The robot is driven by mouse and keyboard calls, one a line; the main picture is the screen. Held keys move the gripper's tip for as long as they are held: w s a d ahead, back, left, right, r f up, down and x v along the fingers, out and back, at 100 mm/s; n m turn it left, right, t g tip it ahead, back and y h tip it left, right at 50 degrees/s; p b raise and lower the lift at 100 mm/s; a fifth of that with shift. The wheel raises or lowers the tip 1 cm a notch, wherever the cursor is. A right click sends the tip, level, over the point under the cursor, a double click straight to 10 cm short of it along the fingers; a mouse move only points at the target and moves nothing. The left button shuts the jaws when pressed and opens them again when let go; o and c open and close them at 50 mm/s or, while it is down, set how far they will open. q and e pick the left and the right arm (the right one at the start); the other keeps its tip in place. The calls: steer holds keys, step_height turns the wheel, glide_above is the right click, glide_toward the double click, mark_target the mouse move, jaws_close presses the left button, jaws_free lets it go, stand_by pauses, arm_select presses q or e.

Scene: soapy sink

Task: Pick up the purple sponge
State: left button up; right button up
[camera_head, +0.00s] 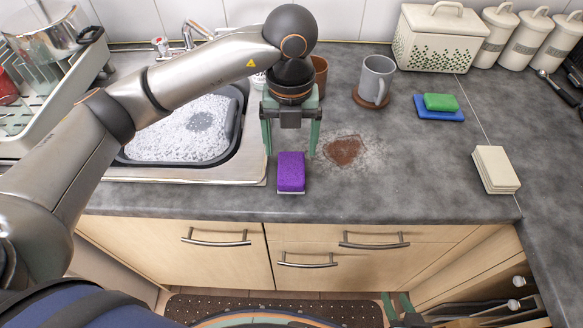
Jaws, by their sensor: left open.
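The purple sponge (291,171) stands on the grey countertop near its front edge, just right of the sink. My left gripper (290,153) points down over the counter with its two green fingers apart. The fingers appear to the left and right of the sponge's far end, with gaps on both sides and nothing held. I cannot tell how high the fingertips are above the counter. Green finger parts of my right gripper (398,301) show at the bottom edge, low in front of the cabinets; their opening is unclear.
The sink (180,130) holds foamy water at left. A brown stain (343,150) lies right of the sponge. A grey mug (376,80) on a coaster, a green sponge (440,102) on a blue one, and a pale block (495,169) stand farther right. The front counter is mostly clear.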

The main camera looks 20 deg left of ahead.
mark_target(291, 167)
arm_select(q)
step_height(291, 167, down, 8)
steer(key=shift+r+p, duration=0.2)
steer(key=shift+p, duration=0.4)
steer(key=shift+c, duration=0.3)
steer(key=c, duration=1)
steer(key=shift+c, duration=0.2)
steer(key=shift+r, duration=0.1)
